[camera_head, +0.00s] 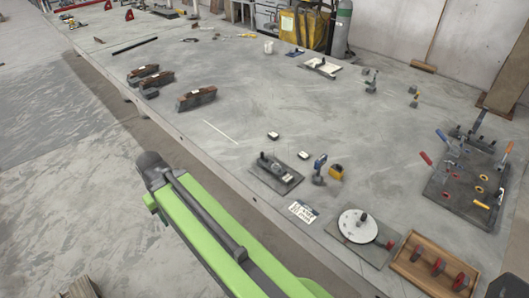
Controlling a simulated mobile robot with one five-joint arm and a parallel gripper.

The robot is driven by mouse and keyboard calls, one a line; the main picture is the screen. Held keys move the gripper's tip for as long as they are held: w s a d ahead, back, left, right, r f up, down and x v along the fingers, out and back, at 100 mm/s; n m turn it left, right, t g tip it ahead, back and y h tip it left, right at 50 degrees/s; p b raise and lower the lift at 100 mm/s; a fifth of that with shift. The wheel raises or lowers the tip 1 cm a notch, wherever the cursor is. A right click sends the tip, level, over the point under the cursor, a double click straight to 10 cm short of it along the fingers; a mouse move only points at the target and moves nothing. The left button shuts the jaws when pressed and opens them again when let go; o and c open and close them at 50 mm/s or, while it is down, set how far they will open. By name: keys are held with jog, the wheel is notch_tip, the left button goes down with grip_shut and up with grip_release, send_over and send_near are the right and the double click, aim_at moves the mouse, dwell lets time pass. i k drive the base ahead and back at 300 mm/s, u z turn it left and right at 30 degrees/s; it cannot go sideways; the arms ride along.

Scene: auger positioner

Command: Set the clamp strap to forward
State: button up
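I cannot tell for sure which part is the clamp strap. A dark base plate (290,185) near the front edge of the table carries a dark strap-like bar (272,165) with a small upright knob. Which way the bar is set is too small to read. My green arm reaches from the bottom edge up to a dark joint at the left, in front of the table edge. My gripper does not show in this view.
The grey table (300,110) has clear room in its middle. Around the plate are a blue upright tool (320,168), a yellow block (336,172), a white disc (352,225), a wooden tray (409,262) and a board of coloured-handled clamps (447,197). Brown-topped blocks (197,98) stand left.

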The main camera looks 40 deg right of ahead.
aim_at(269, 164)
jog(key=i, duration=0.95)
jog(key=u, duration=0.05)
